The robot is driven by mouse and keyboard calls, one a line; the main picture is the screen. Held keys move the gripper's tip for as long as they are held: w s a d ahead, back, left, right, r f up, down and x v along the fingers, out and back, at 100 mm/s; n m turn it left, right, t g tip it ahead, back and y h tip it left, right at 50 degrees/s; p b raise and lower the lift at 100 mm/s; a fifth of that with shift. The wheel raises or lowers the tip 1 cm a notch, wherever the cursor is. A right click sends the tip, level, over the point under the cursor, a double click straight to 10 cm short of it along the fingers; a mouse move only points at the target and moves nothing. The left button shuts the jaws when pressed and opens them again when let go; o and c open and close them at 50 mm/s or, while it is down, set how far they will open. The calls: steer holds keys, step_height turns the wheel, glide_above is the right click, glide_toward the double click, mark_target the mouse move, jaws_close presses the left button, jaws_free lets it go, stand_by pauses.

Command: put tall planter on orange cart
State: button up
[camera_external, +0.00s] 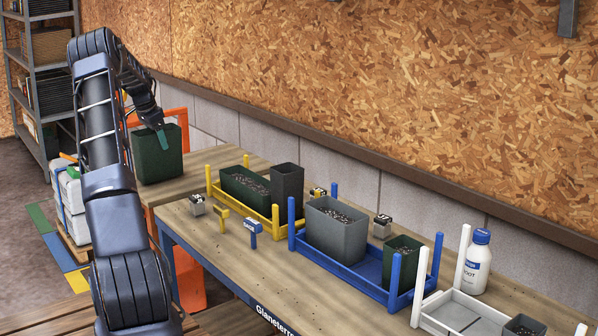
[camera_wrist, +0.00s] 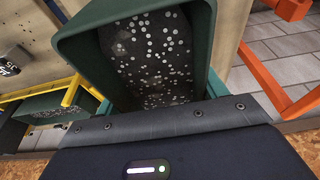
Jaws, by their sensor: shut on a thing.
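My gripper (camera_external: 160,136) is shut on the rim of a tall dark green planter (camera_external: 157,163). The planter is upright over the wooden top of the orange cart (camera_external: 183,118), at the far end of the table. Its base is at or just above that top; I cannot tell whether it touches. In the wrist view the planter (camera_wrist: 207,50) opens toward me, with dark, white-flecked soil inside. The cart's orange frame (camera_wrist: 272,88) shows to the right of the planter.
A yellow-posted rack (camera_external: 262,215) holds a low green planter (camera_external: 235,190) and a dark grey planter (camera_external: 287,185). A blue rack (camera_external: 345,270), a white rack (camera_external: 432,308) and a white bottle (camera_external: 477,265) stand further right. The cart top right of the held planter looks bare.

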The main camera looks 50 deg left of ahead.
steer(key=shift+f, duration=0.45)
steer(key=o, duration=1.3)
steer(key=shift+f, duration=0.15)
steer(key=v, duration=1.2)
steer(key=shift+w, duration=0.1)
